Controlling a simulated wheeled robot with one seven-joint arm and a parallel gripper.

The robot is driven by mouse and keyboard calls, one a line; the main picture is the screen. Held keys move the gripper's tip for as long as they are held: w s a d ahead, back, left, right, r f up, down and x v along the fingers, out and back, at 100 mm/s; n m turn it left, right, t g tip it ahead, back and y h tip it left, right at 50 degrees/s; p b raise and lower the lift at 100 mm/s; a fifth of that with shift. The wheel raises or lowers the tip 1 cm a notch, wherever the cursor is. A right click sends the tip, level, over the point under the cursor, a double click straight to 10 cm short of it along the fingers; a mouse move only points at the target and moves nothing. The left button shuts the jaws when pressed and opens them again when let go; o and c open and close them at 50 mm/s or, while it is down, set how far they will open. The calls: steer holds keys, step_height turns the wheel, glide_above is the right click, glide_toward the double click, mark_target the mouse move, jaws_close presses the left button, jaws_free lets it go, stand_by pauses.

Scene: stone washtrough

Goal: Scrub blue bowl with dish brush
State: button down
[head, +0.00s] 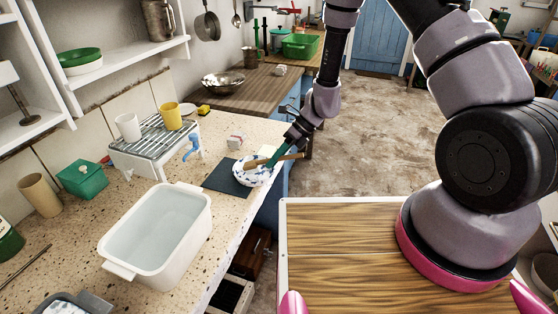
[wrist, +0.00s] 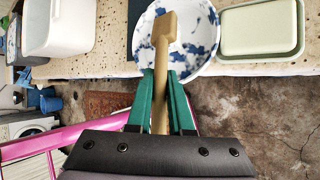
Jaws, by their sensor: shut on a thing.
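The blue bowl (head: 252,178), white with blue blotches, stands upright on a dark mat (head: 218,178) near the counter's front edge. It also shows at the top of the wrist view (wrist: 201,58). My gripper (head: 273,161) is at the bowl's right side, its green fingers shut on the wooden handle of the dish brush (head: 290,157). In the wrist view, the handle runs between the fingertips (wrist: 160,75) and the brush's blocky end (wrist: 165,25) lies over the bowl's inside. The bristles are hidden, so I cannot tell whether they touch the bowl.
A white wash basin (head: 117,246) stands left of the bowl. A pale green dish (wrist: 258,27) is close beside the bowl in the wrist view. Open floor lies beyond the counter edge.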

steer(key=shift+a, duration=0.4)
steer(key=shift+s+d, duration=0.15)
steer(key=shift+d, duration=0.85)
steer(key=shift+s+d, duration=0.1)
steer(key=shift+d, duration=0.9)
steer(key=shift+w+a, duration=0.2)
steer(key=shift+a, duration=0.8)
steer(key=shift+w+a, duration=0.15)
steer(key=shift+a, duration=0.85)
steer(key=shift+r, duration=0.15)
steer(key=shift+r, duration=3.45)
steer(key=shift+y, duration=0.8)
steer(key=shift+s+d+f, duration=0.1)
steer(key=shift+d+f, duration=0.1)
steer(key=shift+f, duration=1.65)
steer(key=shift+d+f, duration=0.2)
steer(key=shift+f, duration=1.6)
